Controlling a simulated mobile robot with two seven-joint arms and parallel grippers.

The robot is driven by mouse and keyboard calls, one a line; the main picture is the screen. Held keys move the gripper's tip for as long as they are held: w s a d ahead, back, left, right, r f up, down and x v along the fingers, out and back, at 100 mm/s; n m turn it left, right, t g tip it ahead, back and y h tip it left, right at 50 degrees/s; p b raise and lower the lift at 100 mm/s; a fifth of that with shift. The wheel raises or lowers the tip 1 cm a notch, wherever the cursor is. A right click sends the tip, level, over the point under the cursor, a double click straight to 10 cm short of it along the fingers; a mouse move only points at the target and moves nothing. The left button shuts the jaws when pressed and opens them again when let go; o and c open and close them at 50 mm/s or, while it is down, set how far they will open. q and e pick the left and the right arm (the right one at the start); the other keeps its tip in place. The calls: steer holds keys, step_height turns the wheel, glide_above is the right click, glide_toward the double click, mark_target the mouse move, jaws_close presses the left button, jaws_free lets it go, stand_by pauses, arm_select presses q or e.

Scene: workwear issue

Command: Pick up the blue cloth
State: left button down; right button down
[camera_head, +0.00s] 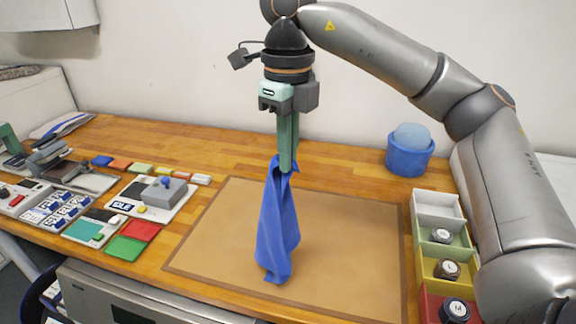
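The blue cloth (278,228) hangs in long folds from my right gripper (287,166), in the middle of the view. The green fingers point straight down and are closed on the cloth's top end. The cloth hangs over the tan mat (350,240). I cannot tell whether its lower end touches the mat. My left gripper is not in view.
Open boxes in white, green, yellow and red (437,206) stand at the right, some holding round dark items. A blue tub (409,155) stands at the back right. Coloured patches, a grey device (164,191) and label trays crowd the left.

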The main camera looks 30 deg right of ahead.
step_height(320, 180, up, 7)
stand_by(0.3)
